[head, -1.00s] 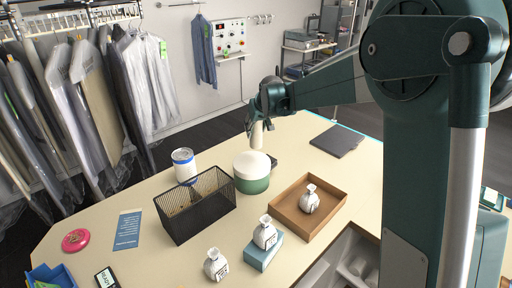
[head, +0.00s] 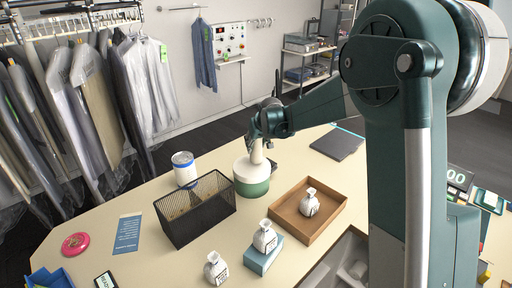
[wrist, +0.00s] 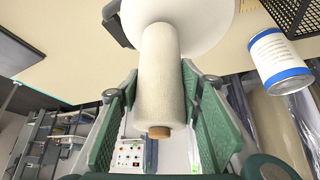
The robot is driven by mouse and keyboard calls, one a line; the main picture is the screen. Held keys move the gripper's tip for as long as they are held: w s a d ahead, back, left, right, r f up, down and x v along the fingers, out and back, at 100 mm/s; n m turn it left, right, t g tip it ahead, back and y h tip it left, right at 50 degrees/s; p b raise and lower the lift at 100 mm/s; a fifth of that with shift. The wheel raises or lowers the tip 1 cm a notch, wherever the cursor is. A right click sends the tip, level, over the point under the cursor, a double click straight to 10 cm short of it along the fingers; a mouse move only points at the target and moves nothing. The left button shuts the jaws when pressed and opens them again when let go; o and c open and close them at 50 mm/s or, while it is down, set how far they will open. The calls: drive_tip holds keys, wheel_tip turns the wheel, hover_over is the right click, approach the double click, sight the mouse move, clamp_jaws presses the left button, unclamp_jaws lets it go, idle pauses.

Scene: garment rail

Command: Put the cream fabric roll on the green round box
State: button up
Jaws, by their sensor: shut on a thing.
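The cream fabric roll (head: 257,152) is upright below my gripper (head: 259,142) in the head view. In the wrist view the roll (wrist: 161,75) lies between the green finger pads, with a brown core at its near end. My gripper is shut on it. The green round box (head: 251,188) has a white lid and stands on the table. The roll's lower end is over the lid; I cannot tell whether it touches. The lid (wrist: 205,20) also shows behind the roll's far end in the wrist view.
A black mesh basket (head: 196,210) stands just left of the box, with a white and blue tin (head: 184,170) behind it. A wooden tray (head: 326,231) holding a white bottle (head: 309,203) is to the right. A dark flat pad (head: 337,144) lies at the back right.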

drive_tip(key=shift+f, duration=0.55)
drive_tip(key=shift+f, duration=0.2)
drive_tip(key=o, duration=1)
drive_tip(key=shift+o, duration=0.2)
drive_tip(key=shift+r, duration=0.15)
drive_tip(key=shift+r, duration=0.15)
drive_tip(key=v, duration=1.2)
